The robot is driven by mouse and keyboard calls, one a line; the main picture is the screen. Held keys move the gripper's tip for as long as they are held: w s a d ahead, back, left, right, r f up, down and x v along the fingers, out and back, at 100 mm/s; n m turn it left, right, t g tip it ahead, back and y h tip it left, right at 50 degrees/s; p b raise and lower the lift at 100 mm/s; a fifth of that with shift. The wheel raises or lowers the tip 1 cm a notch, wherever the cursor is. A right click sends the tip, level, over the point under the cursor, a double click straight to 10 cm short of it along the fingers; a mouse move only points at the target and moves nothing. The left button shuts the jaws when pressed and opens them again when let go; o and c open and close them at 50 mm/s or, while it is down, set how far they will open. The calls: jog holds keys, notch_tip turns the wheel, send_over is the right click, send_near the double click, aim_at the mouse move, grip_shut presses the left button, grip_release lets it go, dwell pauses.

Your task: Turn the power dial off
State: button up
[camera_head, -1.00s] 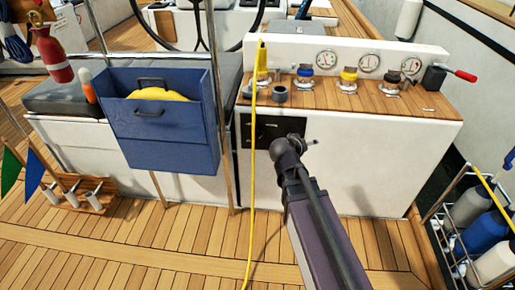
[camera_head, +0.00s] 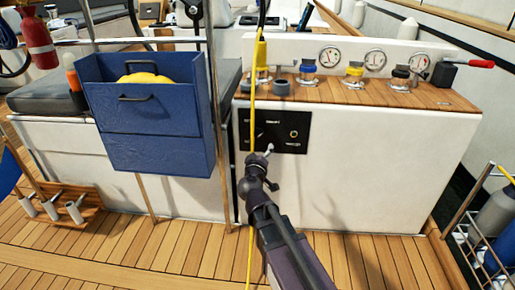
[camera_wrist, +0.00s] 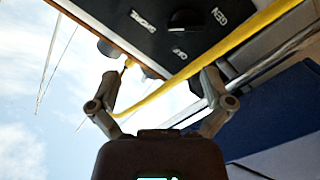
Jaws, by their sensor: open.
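The power dial is a dark round knob (camera_wrist: 187,20) on a black panel, with SHORE, GEN and OFF labels around it in the wrist view. Which label it points at is hard to tell. The black panel (camera_head: 283,143) is on the white console front in the head view, where the dial is too small to make out clearly. My gripper (camera_wrist: 160,76) is open and empty, its fingers apart and short of the dial. In the head view my gripper (camera_head: 260,158) is at the panel's lower edge.
A yellow cable (camera_head: 252,205) hangs in front of the panel and crosses between dial and fingers in the wrist view. A blue box (camera_head: 160,148) stands left of the console. Gauges and colored knobs (camera_head: 354,72) sit on top. A bottle rack (camera_head: 470,230) stands at right.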

jog(key=a+f+b, duration=0.1)
jog(key=a+f+n+y+b, duration=0.1)
jog(key=a, duration=0.1)
jog(key=shift+t, duration=0.4)
jog(key=shift+w, duration=0.1)
